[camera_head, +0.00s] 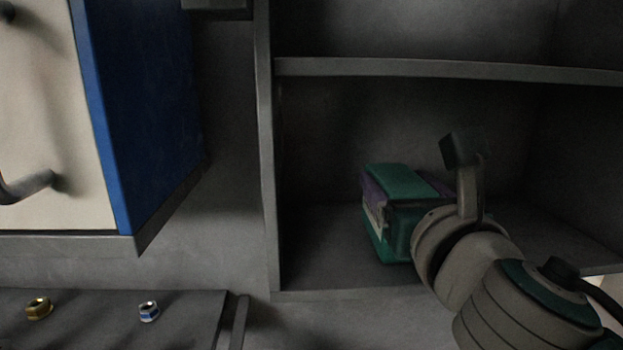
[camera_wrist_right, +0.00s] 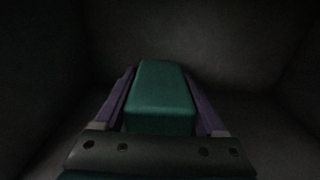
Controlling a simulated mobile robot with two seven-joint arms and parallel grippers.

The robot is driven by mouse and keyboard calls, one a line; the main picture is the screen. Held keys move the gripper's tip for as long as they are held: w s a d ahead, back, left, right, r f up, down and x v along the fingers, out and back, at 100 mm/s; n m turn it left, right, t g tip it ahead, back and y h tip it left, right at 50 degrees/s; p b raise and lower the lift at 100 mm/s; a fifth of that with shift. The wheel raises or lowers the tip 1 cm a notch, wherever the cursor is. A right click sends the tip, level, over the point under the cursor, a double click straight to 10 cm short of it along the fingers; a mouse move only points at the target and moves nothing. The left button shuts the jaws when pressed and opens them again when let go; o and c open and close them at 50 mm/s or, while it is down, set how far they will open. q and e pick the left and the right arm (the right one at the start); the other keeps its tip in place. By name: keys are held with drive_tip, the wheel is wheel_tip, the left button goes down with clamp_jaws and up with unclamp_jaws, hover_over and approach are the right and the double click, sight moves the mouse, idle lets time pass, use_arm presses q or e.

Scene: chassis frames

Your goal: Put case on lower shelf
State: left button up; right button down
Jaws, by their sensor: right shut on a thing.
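The case (camera_head: 400,186) is a green box inside the lower compartment of the grey shelf unit. It appears at or just above the lower shelf (camera_head: 325,262); I cannot tell whether it touches. My right gripper (camera_head: 378,200) has reached in from the right, with purple fingers on both sides of the case. In the right wrist view, the case (camera_wrist_right: 160,97) sits between the two purple fingers (camera_wrist_right: 162,115), which are shut on it. The gripper's wrist hides the right part of the case in the head view. My left gripper is not in view.
An upper shelf board (camera_head: 450,69) runs above the compartment, and an upright side panel (camera_head: 266,170) bounds it on the left. A blue and white cabinet (camera_head: 140,110) hangs at left. A gold nut (camera_head: 39,308) and a silver-blue nut (camera_head: 148,311) lie on a dark surface below.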

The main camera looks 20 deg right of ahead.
drive_tip(key=shift+f, duration=0.15)
unclamp_jaws()
